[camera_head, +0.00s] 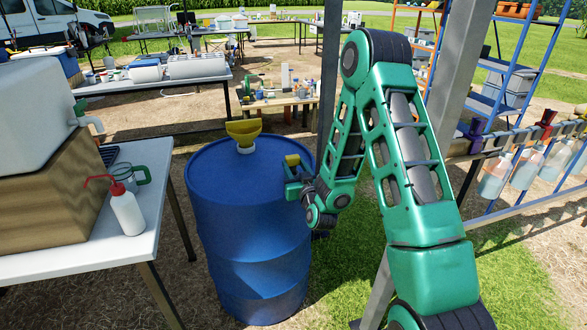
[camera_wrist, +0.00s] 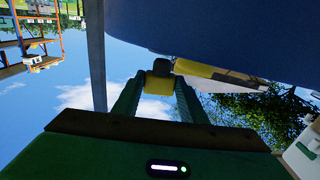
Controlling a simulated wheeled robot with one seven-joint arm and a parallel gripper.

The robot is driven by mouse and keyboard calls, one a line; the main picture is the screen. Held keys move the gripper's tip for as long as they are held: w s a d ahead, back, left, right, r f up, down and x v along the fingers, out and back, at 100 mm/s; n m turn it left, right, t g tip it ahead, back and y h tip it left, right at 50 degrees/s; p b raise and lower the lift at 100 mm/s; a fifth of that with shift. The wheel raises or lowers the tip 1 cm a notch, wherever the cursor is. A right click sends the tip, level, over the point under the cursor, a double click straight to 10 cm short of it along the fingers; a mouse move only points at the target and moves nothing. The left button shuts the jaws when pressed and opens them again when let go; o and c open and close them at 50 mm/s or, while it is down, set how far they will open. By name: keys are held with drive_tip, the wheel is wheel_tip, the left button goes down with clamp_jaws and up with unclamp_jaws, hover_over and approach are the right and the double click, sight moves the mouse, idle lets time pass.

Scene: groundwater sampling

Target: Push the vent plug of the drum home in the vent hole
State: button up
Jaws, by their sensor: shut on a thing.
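The blue drum (camera_head: 245,215) stands upright on the ground in the head view, and its blue surface (camera_wrist: 240,30) fills the upper right of the wrist view. My gripper (camera_head: 293,172) is at the right edge of the drum top. It is shut on a small yellow plug (camera_head: 292,160), which shows between the fingers in the wrist view (camera_wrist: 158,84) with a dark grey part beyond it. I cannot tell whether the plug touches the drum. The vent hole is not visible in either view.
A yellow funnel (camera_head: 244,131) stands in a white collar on the drum top. A white table (camera_head: 60,250) at left holds a wash bottle (camera_head: 127,212) and a green-handled jug (camera_head: 128,176). A grey post (camera_head: 455,95) stands right of the drum, near my arm.

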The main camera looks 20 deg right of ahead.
drive_tip(key=shift+f, duration=1.55)
drive_tip(key=o, duration=1.1)
